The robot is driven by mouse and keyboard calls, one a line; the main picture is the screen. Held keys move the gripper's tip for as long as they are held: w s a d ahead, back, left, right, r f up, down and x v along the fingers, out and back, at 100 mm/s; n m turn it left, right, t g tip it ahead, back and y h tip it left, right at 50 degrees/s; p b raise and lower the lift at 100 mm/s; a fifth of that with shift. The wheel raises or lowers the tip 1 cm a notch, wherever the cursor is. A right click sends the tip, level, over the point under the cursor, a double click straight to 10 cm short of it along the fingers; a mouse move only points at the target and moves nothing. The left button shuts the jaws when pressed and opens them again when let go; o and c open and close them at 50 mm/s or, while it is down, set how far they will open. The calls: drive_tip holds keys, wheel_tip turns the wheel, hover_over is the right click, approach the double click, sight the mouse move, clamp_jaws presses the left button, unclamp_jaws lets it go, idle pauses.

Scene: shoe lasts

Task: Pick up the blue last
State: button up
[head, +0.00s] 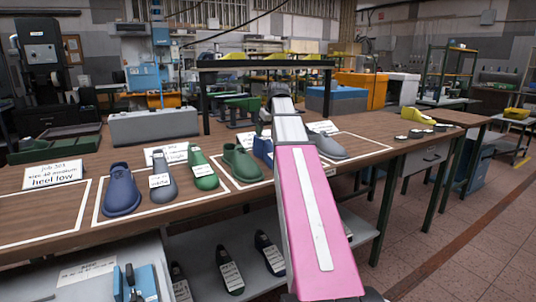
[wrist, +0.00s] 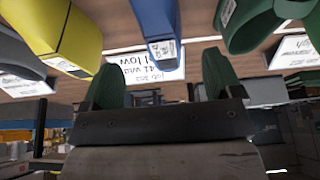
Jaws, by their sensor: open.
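A bright blue last (head: 263,148) stands on the wooden bench, mostly hidden behind my pink arm in the head view. In the wrist view a blue last (wrist: 151,28) with a white label hangs into the top middle. My gripper (wrist: 160,80) shows there with two green fingers apart and nothing between them. The blue last is beyond the fingertips, roughly in line with the gap, and looks apart from them. In the head view the gripper's fingers cannot be made out. A second, darker blue last (head: 121,190) stands at the bench's left, away from the arm.
In the wrist view a yellow last (wrist: 62,32) is left of the blue one and a green last (wrist: 255,22) right. On the bench are green lasts (head: 241,163) (head: 202,168) and grey ones (head: 163,180) (head: 327,145). A label card (head: 54,174) stands at left. The bench's left outlined area is clear.

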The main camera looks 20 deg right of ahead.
sight(265, 139)
drive_tip(key=shift+x, duration=3.8)
drive_tip(key=shift+w+a+r, duration=0.15)
drive_tip(key=shift+w+a, duration=0.05)
drive_tip(key=c, duration=1.4)
drive_tip(key=shift+c, duration=0.2)
drive_tip(key=shift+r, duration=0.1)
